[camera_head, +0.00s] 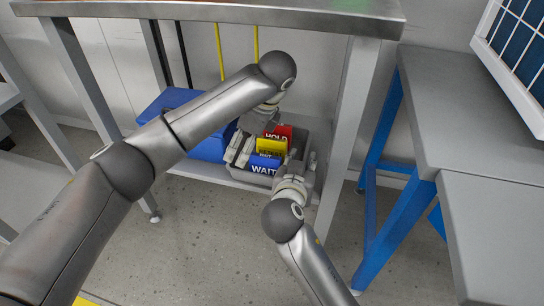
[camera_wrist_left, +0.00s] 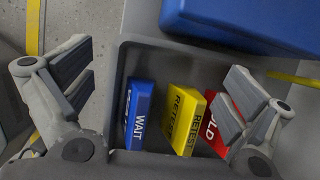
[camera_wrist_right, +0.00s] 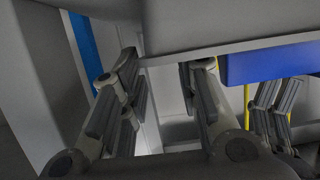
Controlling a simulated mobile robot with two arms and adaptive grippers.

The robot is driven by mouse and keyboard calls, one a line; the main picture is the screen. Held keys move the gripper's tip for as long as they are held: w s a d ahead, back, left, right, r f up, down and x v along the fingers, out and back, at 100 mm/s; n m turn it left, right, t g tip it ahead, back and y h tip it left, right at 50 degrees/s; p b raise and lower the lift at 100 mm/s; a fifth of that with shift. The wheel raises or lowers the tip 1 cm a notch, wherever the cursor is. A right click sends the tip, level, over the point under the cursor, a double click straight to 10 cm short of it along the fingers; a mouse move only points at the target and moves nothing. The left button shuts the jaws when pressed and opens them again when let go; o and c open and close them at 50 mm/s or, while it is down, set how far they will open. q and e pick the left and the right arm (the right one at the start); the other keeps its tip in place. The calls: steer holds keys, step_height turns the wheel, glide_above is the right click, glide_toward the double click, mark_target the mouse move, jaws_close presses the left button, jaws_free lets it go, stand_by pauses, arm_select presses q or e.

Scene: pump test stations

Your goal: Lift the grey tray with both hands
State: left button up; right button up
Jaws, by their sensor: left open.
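The grey tray (camera_head: 302,140) stands on the low shelf under the workbench. It holds a red HOLD block (camera_head: 281,133), a yellow RETEST block (camera_head: 270,147) and a blue WAIT block (camera_head: 264,162); these also show in the left wrist view. My left gripper (camera_head: 241,148) is at the tray's left side. In the left wrist view its fingers are spread wide over the tray (camera_wrist_left: 150,58). My right gripper (camera_head: 296,167) is at the tray's right front. In the right wrist view its fingers are apart, close to a grey wall (camera_wrist_right: 205,28); contact is unclear.
A blue bin (camera_head: 172,103) stands left of the tray on the shelf (camera_head: 210,172). The workbench top (camera_head: 220,10) is above, with its legs on both sides. A grey table with blue legs (camera_head: 385,235) stands at the right. The floor in front is clear.

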mark_target(235, 157)
arm_select(q)
steer(key=shift+x, duration=2.5)
arm_select(e)
steer(key=shift+x, duration=2.5)
arm_select(q)
steer(key=c, duration=0.6)
arm_select(e)
steer(key=c, duration=0.6)
arm_select(q)
steer(key=c, duration=0.8)
arm_select(e)
steer(key=shift+s, duration=0.1)
jaws_close()
arm_select(q)
steer(key=shift+r, duration=0.1)
arm_select(e)
steer(key=shift+a+r, duration=0.1)
arm_select(q)
steer(key=shift+r, duration=0.1)
arm_select(e)
steer(key=shift+r, duration=0.1)
